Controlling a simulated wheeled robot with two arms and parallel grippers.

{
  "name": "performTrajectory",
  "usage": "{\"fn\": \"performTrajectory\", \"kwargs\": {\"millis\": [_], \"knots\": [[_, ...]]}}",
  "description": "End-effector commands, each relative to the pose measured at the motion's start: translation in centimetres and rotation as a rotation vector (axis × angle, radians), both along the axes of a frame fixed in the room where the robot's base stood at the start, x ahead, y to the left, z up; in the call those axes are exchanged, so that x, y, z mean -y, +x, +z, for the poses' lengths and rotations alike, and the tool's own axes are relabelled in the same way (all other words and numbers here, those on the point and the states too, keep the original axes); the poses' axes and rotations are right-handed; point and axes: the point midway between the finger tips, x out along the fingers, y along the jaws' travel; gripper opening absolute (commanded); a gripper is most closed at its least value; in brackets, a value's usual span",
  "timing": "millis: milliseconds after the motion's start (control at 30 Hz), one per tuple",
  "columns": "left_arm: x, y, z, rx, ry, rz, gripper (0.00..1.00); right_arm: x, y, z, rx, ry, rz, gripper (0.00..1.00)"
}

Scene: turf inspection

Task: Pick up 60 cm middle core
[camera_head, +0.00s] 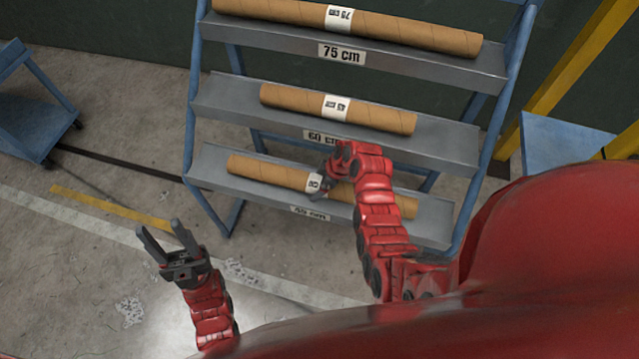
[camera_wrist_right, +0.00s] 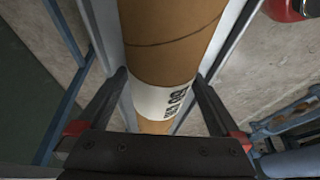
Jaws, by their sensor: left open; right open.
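A long brown cardboard core (camera_head: 268,172) with a white label lies on the bottom shelf. Its label appears to read 60 cm in the right wrist view (camera_wrist_right: 160,100). My right gripper (camera_head: 328,182) is at this core, by its label. In the wrist view its open fingers (camera_wrist_right: 162,82) lie on either side of the core; contact is unclear. My right arm hides part of the core's right half. A shorter core (camera_head: 380,116), its label seeming to read 45, lies on the middle shelf. My left gripper (camera_head: 158,228) is open and empty over the floor at the left.
The blue-framed rack has grey shelves: the top tagged 75 cm (camera_head: 342,53), the middle 60 cm (camera_head: 318,137), the bottom apparently 45 cm (camera_head: 310,213). A 75 cm core (camera_head: 410,33) lies on top. A blue cart (camera_head: 30,115) stands left. Floor around my left gripper is clear.

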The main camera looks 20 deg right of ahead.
Motion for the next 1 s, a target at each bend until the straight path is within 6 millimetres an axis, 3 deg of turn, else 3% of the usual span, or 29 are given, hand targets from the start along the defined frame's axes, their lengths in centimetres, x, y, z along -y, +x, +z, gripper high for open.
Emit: {"fn": "performTrajectory", "kwargs": {"millis": [167, 200, 733, 1000], "knots": [[0.0, 0.0, -0.02, 0.0, 0.0, 0.0, 0.5, 0.01, 0.04, 0.0, 0.001, -0.001, 0.001, 1.0], [0.0, 0.0, -0.02, 0.0, 0.0, 0.0, 0.5, 0.02, 0.04, 0.01, 0.001, -0.001, 0.0, 0.96], [0.0, 0.0, -0.02, 0.0, 0.0, 0.0, 0.5, 0.04, 0.06, 0.05, 0.001, -0.001, 0.0, 0.01], [0.0, 0.0, 0.0, 0.0, 0.0, 0.0, 0.5, 0.03, 0.09, 0.11, 0.002, 0.0, -0.001, 0.0]]}}
